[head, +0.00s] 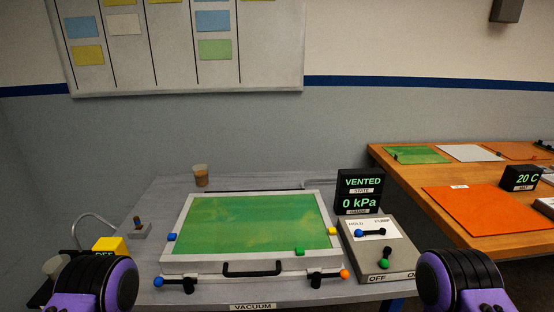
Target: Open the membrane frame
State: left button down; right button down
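The membrane frame (180,207) lies flat and closed on the grey table, with a green sheet (250,222) showing inside its white border. A black handle (252,269) is at the middle of its front edge. A latch with a blue knob (159,282) is at its front left and one with an orange knob (344,274) at its front right; I cannot tell whether they are fastened. The display (359,192) reads VENTED and 0 kPa. Purple and black parts of my two arms show at the bottom corners, apart from the frame. Neither gripper's fingers show.
A control box (375,260) with blue and green levers stands right of the frame. A cup (201,175) stands behind it; a yellow block (110,246) and another cup (57,268) are at left. A wooden table (490,242) with coloured sheets is at right. Space above the frame is clear.

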aim_at(251, 234)
jog(key=u, duration=0.05)
jog(key=k, duration=1.05)
jog(key=z, duration=0.8)
jog(key=i, duration=0.95)
jog(key=u, duration=0.85)
jog(key=i, duration=0.55)
jog(key=u, duration=0.6)
